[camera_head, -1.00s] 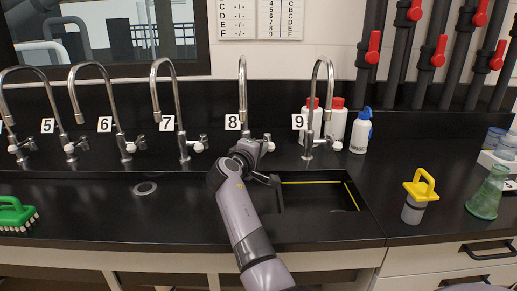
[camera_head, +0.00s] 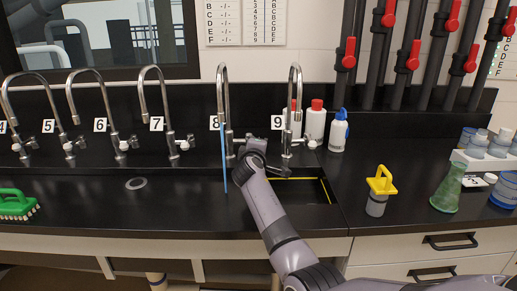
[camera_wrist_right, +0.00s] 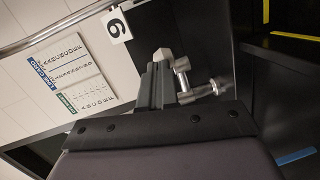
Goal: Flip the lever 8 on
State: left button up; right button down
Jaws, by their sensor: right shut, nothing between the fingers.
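Tap 8 (camera_head: 222,90) stands behind the sink, with its number 8 label (camera_head: 214,123) on its left. A thin blue stream (camera_head: 223,165) runs down from its spout. My right gripper (camera_head: 254,143) is at the base of tap 8, on its right side, and covers most of lever 8. In the right wrist view the gripper (camera_wrist_right: 157,85) is shut and empty. A metal fitting with a knob (camera_wrist_right: 215,86) shows close beside the fingers; I cannot tell which tap it belongs to or whether they touch. My left gripper is not in view.
Tap 9 (camera_head: 295,100) stands close to the right of my gripper, with bottles (camera_head: 315,120) behind it. Tap 7 (camera_head: 160,105) is to the left. The left counter is mostly clear.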

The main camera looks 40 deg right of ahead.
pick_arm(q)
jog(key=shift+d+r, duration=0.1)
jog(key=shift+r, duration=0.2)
pick_arm(e)
jog(key=shift+s+d, duration=0.2)
jog(key=shift+d, duration=0.9)
pick_arm(q)
jog(key=shift+p, duration=0.3)
